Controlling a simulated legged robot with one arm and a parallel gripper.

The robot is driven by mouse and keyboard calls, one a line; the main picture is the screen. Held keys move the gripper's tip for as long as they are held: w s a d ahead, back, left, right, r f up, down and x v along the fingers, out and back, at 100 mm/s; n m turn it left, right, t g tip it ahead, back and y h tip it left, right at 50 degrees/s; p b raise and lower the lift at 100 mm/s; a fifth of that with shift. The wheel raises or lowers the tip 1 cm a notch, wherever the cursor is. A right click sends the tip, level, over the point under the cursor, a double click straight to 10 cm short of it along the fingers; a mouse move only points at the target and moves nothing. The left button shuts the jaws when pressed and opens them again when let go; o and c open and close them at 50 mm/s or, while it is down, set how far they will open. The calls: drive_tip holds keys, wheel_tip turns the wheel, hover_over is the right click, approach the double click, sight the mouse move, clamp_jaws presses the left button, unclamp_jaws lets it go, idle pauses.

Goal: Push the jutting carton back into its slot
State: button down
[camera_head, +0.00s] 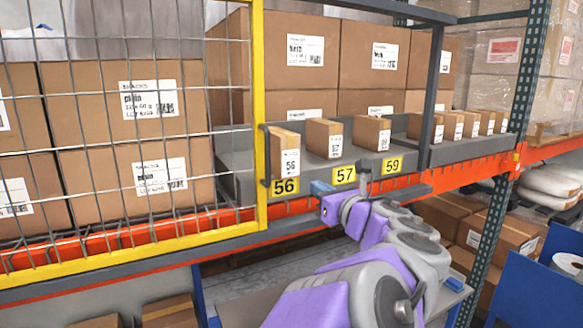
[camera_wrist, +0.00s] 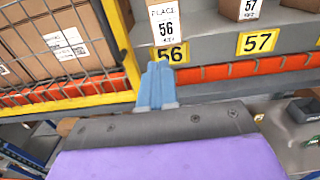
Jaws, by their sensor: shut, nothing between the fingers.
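The small brown carton 56 (camera_head: 275,150) stands on the grey shelf ledge just right of the yellow frame, its white label facing out. It sits further forward than its neighbours, its lower front reaching the yellow 56 plate (camera_head: 284,187). In the wrist view, carton 56 (camera_wrist: 167,20) is at the top, above its plate (camera_wrist: 170,54). My gripper (camera_head: 321,187) is in front of the ledge, below and right of carton 56, near the 57 plate (camera_head: 344,175). Its blue fingers (camera_wrist: 158,68) are shut and empty, overlapping the 56 plate's lower left in the wrist view.
Carton 57 (camera_head: 319,137) and the carton above plate 59 (camera_head: 368,132) stand further back to the right. A yellow-framed mesh panel (camera_head: 262,100) closes off the left side. A dark upright (camera_head: 432,95) stands right of the 59 slot. An orange beam (camera_head: 470,158) runs below the ledge.

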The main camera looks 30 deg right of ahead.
drive_tip(key=w+d, duration=0.2)
drive_tip(key=w, duration=0.1)
drive_tip(key=p, duration=0.2)
approach(288, 168)
drive_tip(key=w, duration=0.4)
drive_tip(key=shift+w+a, duration=0.1)
drive_tip(key=shift+a, duration=0.15)
drive_tip(key=shift+w+d+f+p, duration=0.1)
drive_tip(key=shift+w+d+p, duration=0.2)
drive_tip(key=shift+w, duration=0.25)
drive_tip(key=shift+w+d+p, duration=0.2)
drive_tip(key=shift+w+d, duration=0.1)
drive_tip(key=shift+w, duration=0.3)
drive_tip(key=shift+w+d, duration=0.25)
drive_tip(key=shift+d, duration=0.1)
drive_tip(key=shift+w+a, duration=0.1)
drive_tip(key=shift+a, duration=0.7)
drive_tip(key=w+b, duration=0.1)
drive_tip(key=w, duration=0.7)
drive_tip(key=shift+w+d+b, duration=0.25)
drive_tip(key=shift+w+b, duration=0.1)
drive_tip(key=shift+w, duration=0.05)
drive_tip(key=shift+w+a, duration=0.2)
drive_tip(key=shift+w, duration=0.3)
drive_tip(key=shift+d, duration=0.2)
